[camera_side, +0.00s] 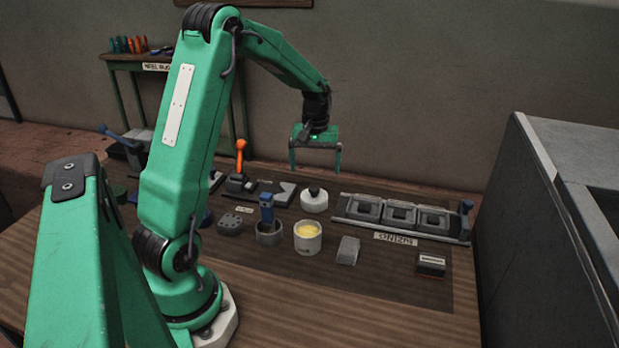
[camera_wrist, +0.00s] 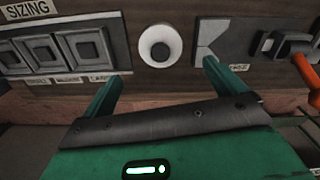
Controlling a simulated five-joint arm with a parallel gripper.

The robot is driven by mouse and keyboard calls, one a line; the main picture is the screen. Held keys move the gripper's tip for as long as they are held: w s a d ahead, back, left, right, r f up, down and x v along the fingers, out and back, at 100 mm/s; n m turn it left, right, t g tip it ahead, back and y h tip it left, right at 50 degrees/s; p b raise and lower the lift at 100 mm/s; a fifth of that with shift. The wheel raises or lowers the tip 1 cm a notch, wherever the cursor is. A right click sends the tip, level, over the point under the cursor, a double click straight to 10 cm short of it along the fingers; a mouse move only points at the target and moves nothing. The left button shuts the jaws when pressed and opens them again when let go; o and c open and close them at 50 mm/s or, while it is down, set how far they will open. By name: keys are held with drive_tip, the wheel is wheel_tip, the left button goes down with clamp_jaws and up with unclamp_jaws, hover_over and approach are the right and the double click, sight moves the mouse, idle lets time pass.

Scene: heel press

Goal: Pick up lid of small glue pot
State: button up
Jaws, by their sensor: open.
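The lid (camera_side: 312,205) is a white round disc with a dark knob on top. It lies on the dark mat, apart from the pot. The lid also shows at the top middle of the wrist view (camera_wrist: 147,54), ahead of and roughly centred between the fingers. The small glue pot (camera_side: 307,247) is white, uncovered, with yellow glue inside, and stands in front of the lid in the side view. My gripper (camera_side: 315,168) is open and empty, well above the mat near the lid; its two fingers also show in the wrist view (camera_wrist: 162,74).
A row of sizing blocks (camera_side: 398,214) stands right of the lid. A grey pot with a blue-handled tool (camera_side: 267,215) is left of the glue pot. An orange lever (camera_side: 240,155) rises further left. A grey block (camera_side: 348,250) and a large grey cabinet (camera_side: 560,220) are at right.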

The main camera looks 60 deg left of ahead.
sight(314, 188)
drive_tip(key=shift+a+f, duration=0.2)
drive_tip(key=shift+f, duration=1.35)
drive_tip(key=shift+s+d+f, duration=0.1)
drive_tip(key=shift+f, duration=1.2)
drive_tip(key=shift+d+f, duration=0.1)
drive_tip(key=shift+f, duration=1.2)
drive_tip(key=c, duration=0.7)
